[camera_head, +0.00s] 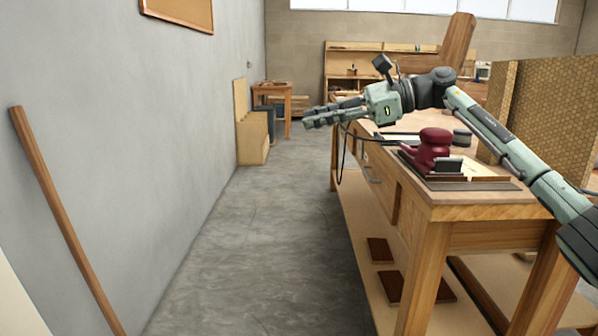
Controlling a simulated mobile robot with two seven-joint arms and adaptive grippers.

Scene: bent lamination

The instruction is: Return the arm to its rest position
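My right arm (510,150) comes in from the right edge and reaches left over the wooden workbench (480,212). Its gripper (308,118) points left, past the bench's left edge, over the grey floor aisle. The fingers lie close to each other in this view, and I cannot tell whether they are shut or partly open. I see nothing held in them. My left arm and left gripper are not in view.
A dark red sander (432,150) sits on a board on the bench below the arm. A honeycomb-patterned panel (550,110) stands at the right. A wooden pole (66,220) leans on the left wall. The floor aisle (255,240) is clear.

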